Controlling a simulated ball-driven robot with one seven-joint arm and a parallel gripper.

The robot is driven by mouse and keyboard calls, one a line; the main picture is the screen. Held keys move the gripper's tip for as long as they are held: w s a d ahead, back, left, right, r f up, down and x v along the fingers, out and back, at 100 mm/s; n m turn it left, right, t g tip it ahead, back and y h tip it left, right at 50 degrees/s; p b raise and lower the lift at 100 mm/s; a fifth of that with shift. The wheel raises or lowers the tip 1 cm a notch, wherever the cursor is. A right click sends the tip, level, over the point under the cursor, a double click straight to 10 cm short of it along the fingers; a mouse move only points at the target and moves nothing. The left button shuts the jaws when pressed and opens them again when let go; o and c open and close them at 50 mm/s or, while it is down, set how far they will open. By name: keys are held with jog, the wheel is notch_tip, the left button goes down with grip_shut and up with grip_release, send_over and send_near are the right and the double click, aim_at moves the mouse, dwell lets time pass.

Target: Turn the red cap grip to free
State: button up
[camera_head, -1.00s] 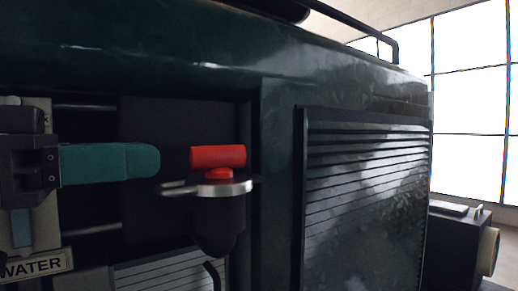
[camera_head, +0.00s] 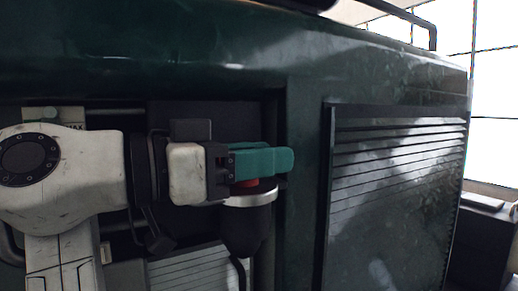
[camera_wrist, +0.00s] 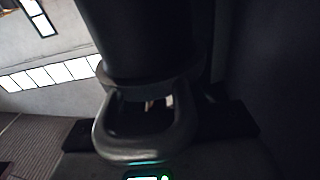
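The red cap grip (camera_head: 246,184) shows only as a small red strip below my gripper's teal fingers; the fingers hide the rest of it. My gripper (camera_head: 265,163) reaches in from the left at the grip's height, its fingertips extending past the grip. From this side I see one finger outline, so whether it is open or shut on the grip is unclear. Below is the silver cap rim (camera_head: 250,199) on a dark filler neck (camera_head: 245,233). The wrist view shows a dark cylinder (camera_wrist: 145,40) with a grey metal loop (camera_wrist: 145,155); no red shows there.
The cap sits in a recess of the dark green tram body (camera_head: 230,50). A louvred panel (camera_head: 395,200) is to the right. A ribbed metal surface (camera_head: 190,270) lies below left. A rail (camera_head: 115,112) runs behind my arm.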

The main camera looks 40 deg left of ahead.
jog(key=shift+c, duration=0.2)
grip_shut()
